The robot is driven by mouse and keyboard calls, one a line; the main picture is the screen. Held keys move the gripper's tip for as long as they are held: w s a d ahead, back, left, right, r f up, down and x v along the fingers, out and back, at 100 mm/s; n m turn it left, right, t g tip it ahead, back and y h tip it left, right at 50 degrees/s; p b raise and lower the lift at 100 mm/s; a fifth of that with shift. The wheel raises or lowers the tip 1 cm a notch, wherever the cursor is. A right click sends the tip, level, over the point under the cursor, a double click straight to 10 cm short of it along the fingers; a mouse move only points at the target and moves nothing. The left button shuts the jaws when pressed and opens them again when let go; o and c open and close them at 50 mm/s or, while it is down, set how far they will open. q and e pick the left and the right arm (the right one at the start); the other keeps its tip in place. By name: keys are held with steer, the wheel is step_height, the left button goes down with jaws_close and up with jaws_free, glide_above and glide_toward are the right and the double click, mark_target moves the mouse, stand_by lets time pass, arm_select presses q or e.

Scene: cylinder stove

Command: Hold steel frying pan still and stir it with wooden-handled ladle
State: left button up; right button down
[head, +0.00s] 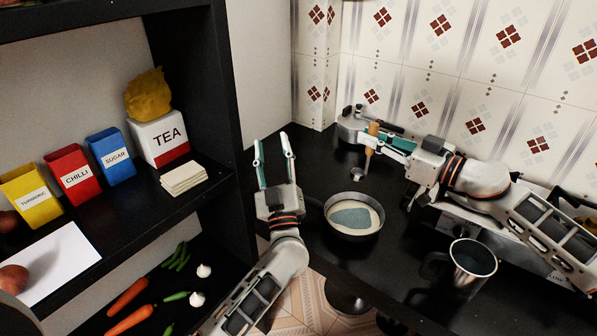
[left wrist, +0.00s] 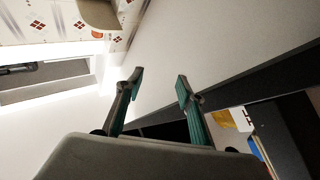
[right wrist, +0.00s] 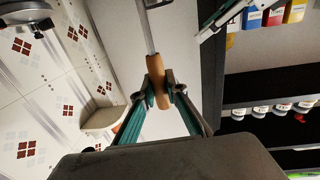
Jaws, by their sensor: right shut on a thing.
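The steel frying pan (head: 331,224) rests on the black counter in the head view, with pale and blue-grey contents in it. I cannot make out its handle. My right gripper (head: 378,138) is shut on the wooden handle of the ladle (head: 373,128), above and behind the pan and apart from it. In the right wrist view the wooden handle (right wrist: 158,92) sits between the fingertips, and the metal shaft (right wrist: 147,30) runs away from it. My left gripper (head: 271,143) is open and empty, to the left of the pan and pointing to the back. Its spread fingers also show in the left wrist view (left wrist: 159,88).
A steel mug (head: 472,268) stands on the counter at the right. A black shelf (head: 205,205) at the left holds a tea box (head: 158,138), coloured spice boxes and vegetables. A tiled wall (head: 440,80) closes the back. The counter left of the pan is clear.

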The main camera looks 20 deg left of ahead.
arm_select(q)
steer(key=w+a+r+n+g+y, duration=0.5)
steer(key=a+r+n+g+y, duration=0.2)
steer(key=n+g, duration=0.45)
steer(key=s+d+f+m+g+h, duration=0.35)
steer(key=d+f+g+h, duration=0.45)
steer(key=d+f+h, duration=0.6)
steer(key=x, duration=0.8)
steer(key=a+x, duration=0.1)
steer(key=x, duration=0.3)
steer(key=shift+w+a, duration=0.1)
steer(key=shift+w, duration=0.1)
jaws_close()
